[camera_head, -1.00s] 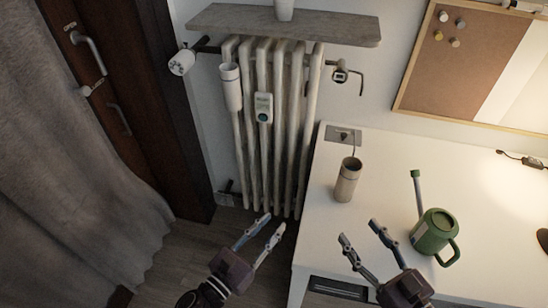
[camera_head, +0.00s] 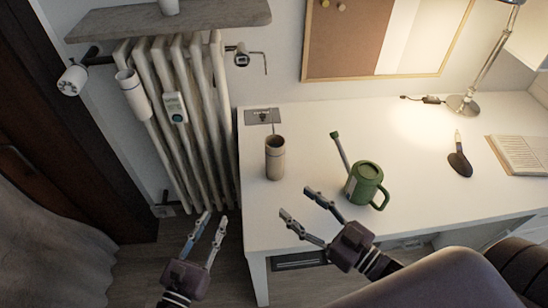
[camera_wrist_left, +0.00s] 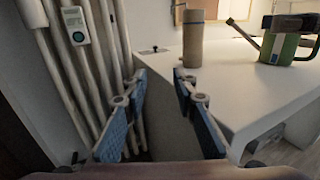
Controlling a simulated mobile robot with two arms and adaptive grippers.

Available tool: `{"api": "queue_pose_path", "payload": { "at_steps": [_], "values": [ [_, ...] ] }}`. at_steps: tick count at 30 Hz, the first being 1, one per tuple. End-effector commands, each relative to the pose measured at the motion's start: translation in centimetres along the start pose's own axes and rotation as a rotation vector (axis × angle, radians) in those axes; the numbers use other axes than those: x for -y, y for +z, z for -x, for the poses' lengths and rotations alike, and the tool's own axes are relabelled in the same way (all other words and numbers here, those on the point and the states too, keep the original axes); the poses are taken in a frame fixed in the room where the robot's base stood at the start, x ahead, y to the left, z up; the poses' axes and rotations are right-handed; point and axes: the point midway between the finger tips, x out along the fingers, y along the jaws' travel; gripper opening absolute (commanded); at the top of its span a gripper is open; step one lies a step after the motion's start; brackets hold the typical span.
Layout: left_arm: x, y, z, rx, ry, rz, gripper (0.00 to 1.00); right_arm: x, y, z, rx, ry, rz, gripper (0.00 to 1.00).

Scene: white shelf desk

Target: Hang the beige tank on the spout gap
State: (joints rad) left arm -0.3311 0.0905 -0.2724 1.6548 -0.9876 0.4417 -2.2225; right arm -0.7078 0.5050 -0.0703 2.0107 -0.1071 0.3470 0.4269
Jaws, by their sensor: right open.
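A beige cylindrical tank (camera_head: 275,158) with a dark open top stands upright on the desk near its left side. It also shows in the left wrist view (camera_wrist_left: 193,42). A second pale tank (camera_head: 133,95) hangs on the front of the radiator. A green watering can (camera_head: 365,183) with a long thin spout (camera_head: 340,148) stands right of the beige tank. My left gripper (camera_head: 214,219) is open and empty, left of the desk and below the radiator. My right gripper (camera_head: 296,202) is open and empty, in front of the beige tank and left of the watering can.
The white radiator (camera_head: 185,120) with gaps between its columns stands left of the desk (camera_head: 420,150), under a grey shelf (camera_head: 190,20). The desk middle is largely clear.

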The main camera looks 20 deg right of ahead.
Motion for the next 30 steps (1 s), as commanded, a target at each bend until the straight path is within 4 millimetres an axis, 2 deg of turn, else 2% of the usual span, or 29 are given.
{"api": "queue_pose_path", "payload": {
  "at_steps": [2,7,10,12,17,21,25,30],
  "values": [
    [0.0,0.0,0.0,0.000,0.000,0.000,0.26,0.0,0.0,0.0,0.000,0.000,0.000,0.55],
    [-0.1,0.8,-0.8,0.010,0.005,0.002,0.44,0.0,0.0,0.0,0.000,0.000,0.000,0.55],
    [-0.5,2.5,-2.6,0.030,0.020,0.010,0.55,0.0,0.0,0.0,0.000,0.000,0.000,0.55],
    [-0.6,4.5,-4.5,0.048,0.033,0.023,0.59,0.0,0.0,0.0,0.000,0.000,0.000,0.55],
    [-0.2,9.3,-8.9,0.066,0.059,0.069,0.59,0.0,0.0,0.0,0.000,0.000,0.000,0.55],
    [1.3,12.5,-11.9,0.044,0.061,0.109,0.59,0.0,0.0,0.0,0.000,0.000,0.000,0.55],
    [3.3,14.4,-13.8,-0.007,0.049,0.132,0.59,0.0,0.0,0.0,0.000,0.000,0.000,0.55],
    [6.2,15.1,-14.8,-0.117,0.027,0.127,0.59,0.0,0.0,0.0,0.000,0.000,0.000,0.55]
  ]
}}
